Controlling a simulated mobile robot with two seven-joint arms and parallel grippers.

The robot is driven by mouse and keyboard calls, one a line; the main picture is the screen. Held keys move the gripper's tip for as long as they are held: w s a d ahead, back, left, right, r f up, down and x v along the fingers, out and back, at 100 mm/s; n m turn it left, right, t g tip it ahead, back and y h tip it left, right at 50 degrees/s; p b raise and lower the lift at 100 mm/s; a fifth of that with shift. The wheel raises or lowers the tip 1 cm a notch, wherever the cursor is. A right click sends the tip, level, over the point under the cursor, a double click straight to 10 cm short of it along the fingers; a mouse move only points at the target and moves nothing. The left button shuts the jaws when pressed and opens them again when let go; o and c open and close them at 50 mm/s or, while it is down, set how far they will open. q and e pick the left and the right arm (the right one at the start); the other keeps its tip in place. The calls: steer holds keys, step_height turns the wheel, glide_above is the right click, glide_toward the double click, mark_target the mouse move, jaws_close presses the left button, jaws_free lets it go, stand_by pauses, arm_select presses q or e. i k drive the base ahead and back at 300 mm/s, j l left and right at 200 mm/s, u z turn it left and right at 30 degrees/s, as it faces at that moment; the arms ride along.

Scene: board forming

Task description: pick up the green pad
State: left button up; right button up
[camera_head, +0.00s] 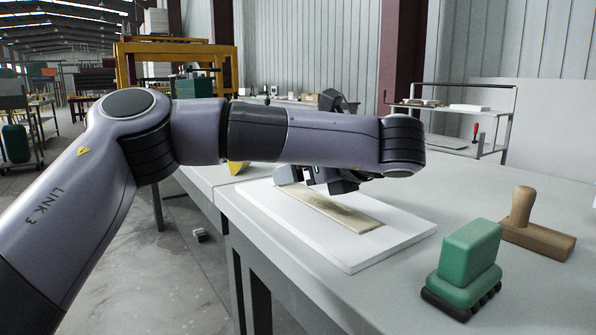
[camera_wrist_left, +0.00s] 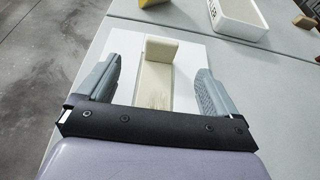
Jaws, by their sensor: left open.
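The green pad (camera_head: 467,262) stands upright on the grey table at the front right of the head view, with a dark, knobbly base under its green body. It does not show in the left wrist view. My left gripper (camera_head: 332,183) is over the white board, to the left of the pad and well apart from it, partly hidden by my own arm. In the left wrist view my left gripper (camera_wrist_left: 158,82) has its fingers wide apart, with the beige strip showing between them. I see nothing held. My right gripper is in neither view.
The white board (camera_head: 375,258) carries a flat beige strip (camera_head: 335,210) with a raised block at one end. A wooden stamp-like tool (camera_head: 540,238) stands just behind the pad. A white bin (camera_wrist_left: 243,18) lies beyond the board. Bare table separates board and pad.

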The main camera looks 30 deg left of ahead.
mark_target(467, 276)
steer(key=k, duration=1)
